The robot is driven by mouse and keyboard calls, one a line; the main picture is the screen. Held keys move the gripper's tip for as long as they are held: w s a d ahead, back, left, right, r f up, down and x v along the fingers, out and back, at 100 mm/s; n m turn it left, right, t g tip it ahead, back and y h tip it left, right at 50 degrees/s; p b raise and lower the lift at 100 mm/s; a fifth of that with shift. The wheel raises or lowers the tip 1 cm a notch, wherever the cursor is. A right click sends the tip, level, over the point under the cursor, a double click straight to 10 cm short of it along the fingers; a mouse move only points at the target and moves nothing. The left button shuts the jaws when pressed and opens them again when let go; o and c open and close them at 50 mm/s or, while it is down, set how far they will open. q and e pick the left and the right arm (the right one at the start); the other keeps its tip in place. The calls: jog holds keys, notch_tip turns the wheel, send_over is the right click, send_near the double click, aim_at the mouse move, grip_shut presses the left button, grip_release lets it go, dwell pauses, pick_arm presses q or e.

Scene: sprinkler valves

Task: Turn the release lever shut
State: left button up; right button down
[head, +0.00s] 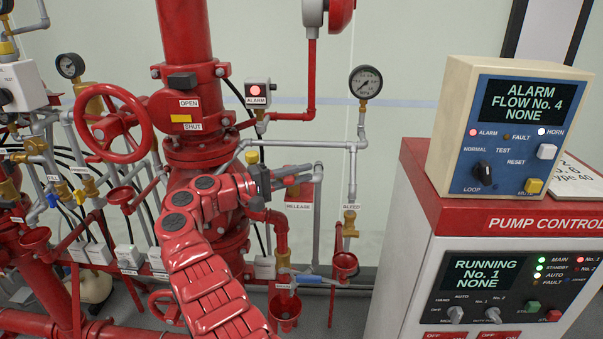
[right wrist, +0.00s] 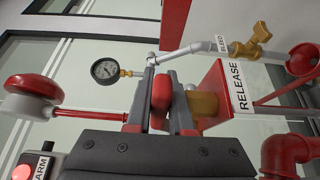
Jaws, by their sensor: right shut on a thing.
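My right gripper (head: 277,179) reaches the pipework at the middle of the head view, just above the RELEASE label (head: 299,206). In the right wrist view its two dark fingers (right wrist: 161,100) are closed on the red release lever (right wrist: 161,92), one finger on each side. The brass valve body (right wrist: 203,103) is right of the fingers, beside the red plate with the RELEASE label (right wrist: 238,88). In the head view my gripper hides most of the lever, so its exact angle is hard to tell. My left gripper is not in view.
A red handwheel (head: 113,123) and the main red pipe (head: 186,50) stand left. A pressure gauge (head: 365,82) and the BLEED valve (head: 350,222) are right of my gripper. The pump control cabinet (head: 420,200) stands at the right, with the alarm box (head: 450,125) on top.

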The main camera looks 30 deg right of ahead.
jog(key=shift+r, duration=0.15)
dwell(0.3)
jog(key=c, duration=0.8)
grip_release()
jog(key=shift+w, duration=0.15)
jog(key=shift+f, duration=0.3)
jog(key=shift+t, duration=0.4)
